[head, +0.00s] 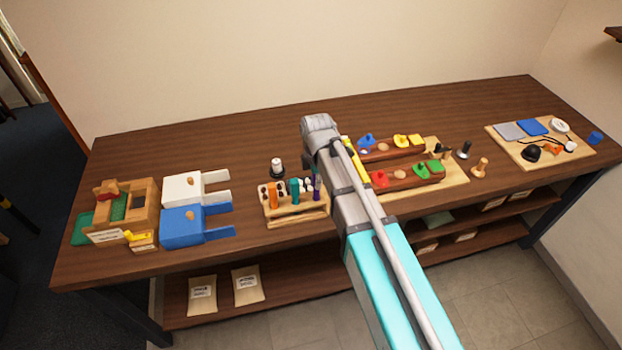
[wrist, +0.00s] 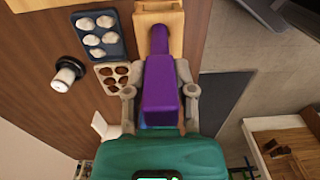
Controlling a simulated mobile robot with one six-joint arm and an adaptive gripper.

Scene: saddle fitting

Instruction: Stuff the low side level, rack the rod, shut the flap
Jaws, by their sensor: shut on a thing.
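My gripper (wrist: 158,92) is shut on the purple rod (wrist: 160,105) by its broad handle. The rod's narrower purple end meets the pale wooden rack (wrist: 172,10); I cannot tell how deep it sits. In the head view the rack (head: 298,208) holds an orange and a teal tool, with the purple rod (head: 317,188) at its right end. A white pad (head: 183,190) and a blue pad (head: 182,230), each with two straps, lie left of the rack. I cannot tell which side is low, nor make out the flap.
A wooden frame (head: 147,200) with green and red parts stands far left. A board with coloured knobs (head: 455,178) stands right.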

